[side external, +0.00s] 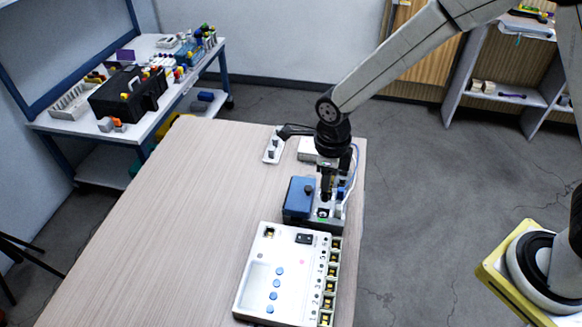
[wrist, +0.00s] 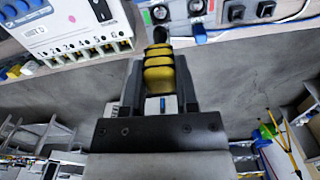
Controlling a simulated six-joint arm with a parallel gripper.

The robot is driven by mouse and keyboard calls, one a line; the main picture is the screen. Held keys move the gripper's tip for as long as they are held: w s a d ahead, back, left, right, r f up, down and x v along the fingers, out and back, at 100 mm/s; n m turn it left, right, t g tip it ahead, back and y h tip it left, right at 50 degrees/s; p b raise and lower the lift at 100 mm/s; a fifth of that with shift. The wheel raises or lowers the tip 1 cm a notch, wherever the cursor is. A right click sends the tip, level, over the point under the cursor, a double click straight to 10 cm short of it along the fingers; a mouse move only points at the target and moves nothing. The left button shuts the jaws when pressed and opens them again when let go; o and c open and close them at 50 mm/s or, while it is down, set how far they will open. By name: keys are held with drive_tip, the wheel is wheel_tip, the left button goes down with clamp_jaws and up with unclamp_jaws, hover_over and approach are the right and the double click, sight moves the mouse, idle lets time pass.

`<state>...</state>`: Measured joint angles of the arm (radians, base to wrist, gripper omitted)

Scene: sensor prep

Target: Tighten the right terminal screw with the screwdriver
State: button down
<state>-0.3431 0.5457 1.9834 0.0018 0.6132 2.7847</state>
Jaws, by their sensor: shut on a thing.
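My gripper (wrist: 159,88) is shut on the yellow-and-black handle of the screwdriver (wrist: 160,72). The handle's dark end points toward the grey terminal module at the top of the wrist view. Two round terminal screws (wrist: 160,13) and (wrist: 196,7) show on that module, close to the dark end. The screwdriver's tip is hidden, so I cannot tell whether it touches a screw. In the side view my gripper (side external: 327,190) is low over the dark module (side external: 323,224), beside a blue box (side external: 299,196). The screwdriver is hard to make out there.
A white numbered panel (side external: 262,285) lies in front of the module and also shows in the wrist view (wrist: 62,30). A white power strip (side external: 272,147) and white box (side external: 308,149) stand behind, with cables nearby. The table's left part (side external: 190,230) is clear.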

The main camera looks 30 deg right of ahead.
idle(0.4)
drive_tip(key=shift+n, duration=0.5)
drive_tip(key=w+d, duration=0.3)
drive_tip(key=shift+w+d+f, duration=0.1)
drive_tip(key=shift+w+d, duration=0.3)
drive_tip(key=shift+f, duration=0.15)
drive_tip(key=shift+f, duration=1.65)
drive_tip(key=shift+f, duration=1)
idle(2.2)
idle(0.3)
